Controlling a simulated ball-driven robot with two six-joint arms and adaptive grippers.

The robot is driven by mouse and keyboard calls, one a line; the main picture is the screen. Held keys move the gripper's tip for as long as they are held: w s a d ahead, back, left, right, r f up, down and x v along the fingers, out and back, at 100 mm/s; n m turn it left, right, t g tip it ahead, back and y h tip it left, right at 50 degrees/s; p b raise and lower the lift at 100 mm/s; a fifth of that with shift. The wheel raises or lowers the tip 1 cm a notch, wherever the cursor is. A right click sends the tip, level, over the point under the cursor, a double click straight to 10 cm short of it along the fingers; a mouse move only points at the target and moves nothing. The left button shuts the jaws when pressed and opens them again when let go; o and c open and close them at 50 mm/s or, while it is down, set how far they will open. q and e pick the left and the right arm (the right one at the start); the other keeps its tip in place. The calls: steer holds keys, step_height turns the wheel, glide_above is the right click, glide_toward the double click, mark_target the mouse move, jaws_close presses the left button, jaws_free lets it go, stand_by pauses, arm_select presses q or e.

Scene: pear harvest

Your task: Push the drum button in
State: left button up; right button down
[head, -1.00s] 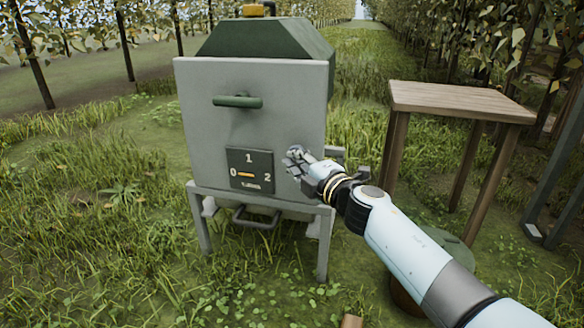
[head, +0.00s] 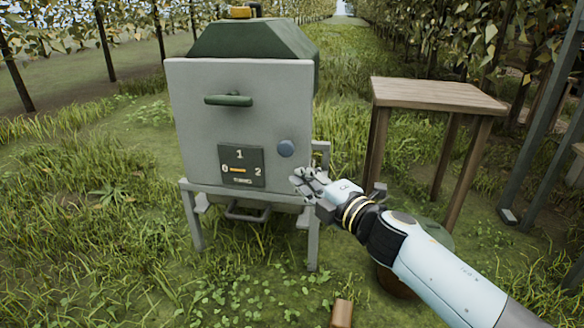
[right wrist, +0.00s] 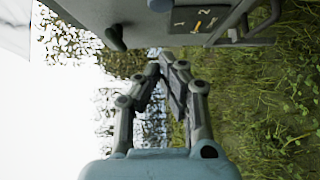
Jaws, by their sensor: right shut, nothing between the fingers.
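The drum button (head: 285,148) is a round blue-grey knob on the grey front panel (head: 265,100) of the machine, right of the dial plate (head: 255,160). In the right wrist view its edge shows at the top, where the button (right wrist: 160,4) is cut off by the frame. I cannot tell how far it stands out. My right gripper (head: 300,178) is shut and empty, below and slightly right of the button and apart from it. In the right wrist view the gripper's fingertips (right wrist: 168,64) meet with nothing between them. My left gripper is not in view.
The dial's yellow pointer (head: 238,170) lies beside the 0. A green handle (head: 229,100) sits higher on the panel. A wooden table (head: 437,95) stands to the right. A brown block (head: 342,313) lies on the grass in front. Open grass lies left of the machine.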

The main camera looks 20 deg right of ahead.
steer(key=shift+v, duration=1)
